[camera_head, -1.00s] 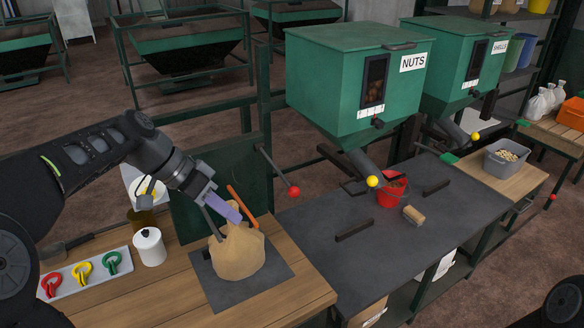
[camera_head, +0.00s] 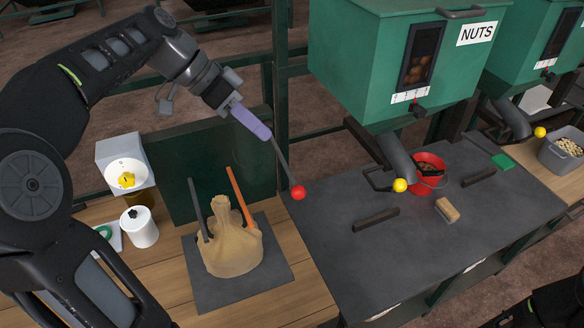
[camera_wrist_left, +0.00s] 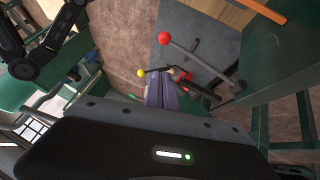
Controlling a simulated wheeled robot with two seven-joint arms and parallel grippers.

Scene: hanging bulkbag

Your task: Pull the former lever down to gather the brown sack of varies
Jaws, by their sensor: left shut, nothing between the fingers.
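The brown sack (camera_head: 232,246) stands on a dark square mat, its neck pinched up between a dark bar and an orange bar. The former lever is a thin dark rod with a red ball (camera_head: 298,192), slanting down to the right of the sack. The red ball (camera_wrist_left: 164,38) also shows in the left wrist view, with its rod running to the right. My left gripper (camera_head: 263,132) is shut and empty, its purple fingers beside the upper part of the rod; I cannot tell whether they touch. The fingers (camera_wrist_left: 168,98) point away in the wrist view. My right gripper is out of view.
A green NUTS hopper (camera_head: 400,60) with a yellow-ball lever (camera_head: 400,185) stands right of the red lever. A red bucket (camera_head: 427,180) is under its spout. A brush (camera_head: 447,210) lies on the dark counter. A white canister (camera_head: 139,227) stands left of the sack.

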